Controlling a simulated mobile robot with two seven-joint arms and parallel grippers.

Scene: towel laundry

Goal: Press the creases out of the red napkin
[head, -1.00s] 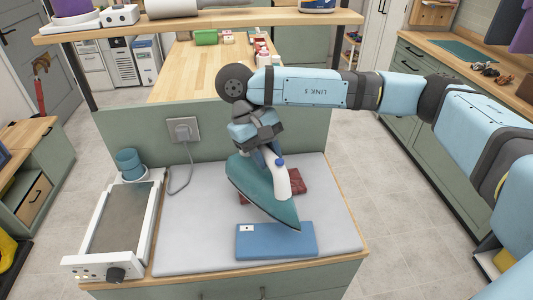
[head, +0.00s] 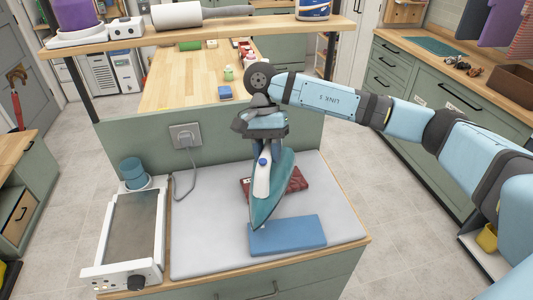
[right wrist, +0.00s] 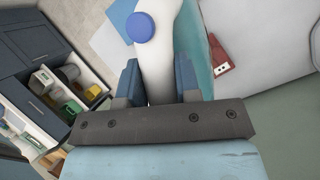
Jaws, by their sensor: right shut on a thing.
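The red napkin (head: 295,180) lies on the pale ironing pad (head: 205,225), partly hidden behind the iron. A bit of it shows in the right wrist view (right wrist: 219,55). My right gripper (head: 263,146) is shut on the white handle of the teal iron (head: 277,188); the handle also shows between the fingers in the right wrist view (right wrist: 160,82). The iron's tip points toward the front, over the edge of a flat blue folded piece (head: 292,236). I cannot tell whether its plate touches the napkin. My left gripper is not in view.
A white device with a dark plate (head: 130,235) stands at the left of the pad. Behind it is a blue cup-like thing (head: 132,170). A wall socket with a grey cord (head: 186,136) is on the back panel. A wooden shelf (head: 210,33) crosses above. The pad's left part is clear.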

